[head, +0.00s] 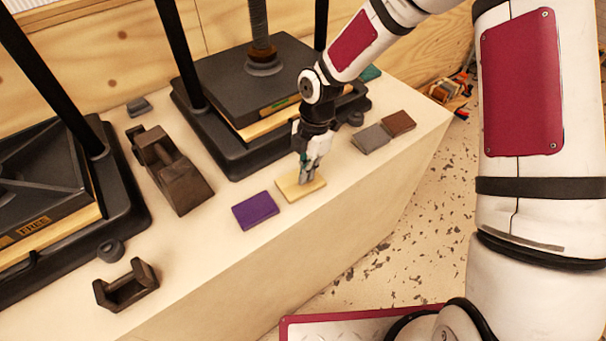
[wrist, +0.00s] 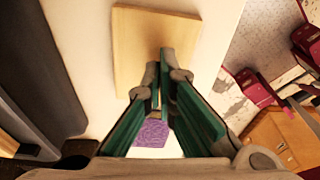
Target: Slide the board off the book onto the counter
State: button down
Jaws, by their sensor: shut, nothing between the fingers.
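The pale wooden board (head: 290,191) lies flat near the counter's front edge; it also shows in the wrist view (wrist: 140,45). My gripper (head: 306,181) points down over the board with its fingers shut and nothing between them. Its fingertips, also in the wrist view (wrist: 162,72), are at or just above the board's top; I cannot tell whether they touch. A purple book-like block (head: 255,210) lies left of the board, with a gap of bare counter between them. It shows between the fingers in the wrist view (wrist: 152,132). I see no book under the board.
On the counter (head: 225,262), grey (head: 370,138) and brown (head: 398,123) flat blocks lie to the right. A dark press (head: 225,85) stands behind. A tape dispenser (head: 175,175) and a dark holder (head: 127,287) are at left. The counter's front edge is close to the board.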

jog(key=w+d+b, duration=0.1)
jog(key=w+d, duration=0.2)
jog(key=w+d+b, duration=0.1)
jog(key=w+d, duration=0.2)
jog(key=d, duration=0.1)
jog(key=shift+w+d+r, duration=0.1)
jog(key=shift+w+d, duration=0.15)
jog(key=shift+d, duration=0.1)
jog(key=s+d+r+m+t+h, duration=0.1)
jog(key=s+d+r+m, duration=0.2)
jog(key=r, duration=0.4)
jog(key=s+d+r+m+t+h, duration=0.1)
jog(key=s+r+m, duration=0.2)
jog(key=r+m, duration=0.3)
jog(key=s+d+r+m+t+h, duration=0.1)
jog(key=s+d+r+m, duration=0.2)
jog(key=r, duration=0.4)
jog(key=s+r+m+t, duration=0.1)
jog(key=s+r+m, duration=0.3)
jog(key=s+m, duration=0.2)
jog(key=s+r+m+t+y, duration=0.1)
jog(key=s+r+m, duration=0.4)
jog(key=s, duration=0.6)
jog(key=shift+d+m+t+y, duration=0.4)
jog(key=shift+m+t, duration=0.4)
jog(key=shift+m, duration=0.5)
